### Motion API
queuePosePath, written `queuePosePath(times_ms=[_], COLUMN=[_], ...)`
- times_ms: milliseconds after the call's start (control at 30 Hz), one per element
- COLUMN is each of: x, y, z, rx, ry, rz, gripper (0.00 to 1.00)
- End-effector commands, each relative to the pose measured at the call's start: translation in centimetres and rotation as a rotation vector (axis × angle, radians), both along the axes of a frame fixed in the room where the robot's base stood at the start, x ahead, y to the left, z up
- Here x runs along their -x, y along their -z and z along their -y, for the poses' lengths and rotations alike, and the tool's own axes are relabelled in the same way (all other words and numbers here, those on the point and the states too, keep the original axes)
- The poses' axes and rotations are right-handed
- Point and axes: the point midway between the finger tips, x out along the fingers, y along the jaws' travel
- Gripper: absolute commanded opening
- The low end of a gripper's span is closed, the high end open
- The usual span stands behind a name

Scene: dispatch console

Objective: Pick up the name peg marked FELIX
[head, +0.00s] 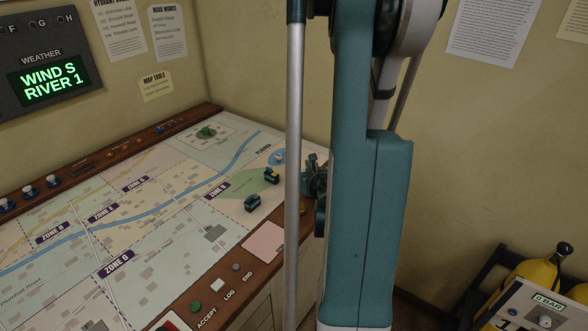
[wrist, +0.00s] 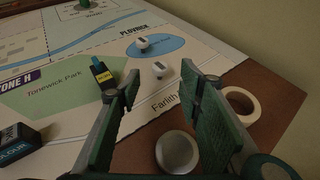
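No peg with a readable FELIX mark shows in either view. In the wrist view, one small white piece with a dark mark (wrist: 160,70) stands just beyond and between my fingertips. A similar white piece (wrist: 143,44) stands farther off on the blue lake patch. Their marks are too small to read. My gripper (wrist: 160,84) is open with nothing between its green fingers, above the map's corner. In the head view my arm hides most of the gripper; a dark part of it (head: 314,180) shows at the table's right edge.
A blue-and-dark block with a yellow label (wrist: 102,74) stands left of my fingers; another dark block (wrist: 18,142) is nearer left. A cream ring (wrist: 241,105) and a silver disc (wrist: 177,152) lie on the wooden border (wrist: 270,85). The wall is close on the right.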

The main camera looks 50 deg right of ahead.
Motion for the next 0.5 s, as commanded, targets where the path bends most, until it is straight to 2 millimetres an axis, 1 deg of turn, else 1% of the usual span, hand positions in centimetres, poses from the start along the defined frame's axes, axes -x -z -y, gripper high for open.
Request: queuePosePath(times_ms=[300,500], x=[-1.7,-1.8], y=[0.9,0.9], z=[1.2,1.3], rx=[0.000,0.000], ry=[-0.001,-0.001], rz=[0.000,0.000], gripper=[0.36,0.36])
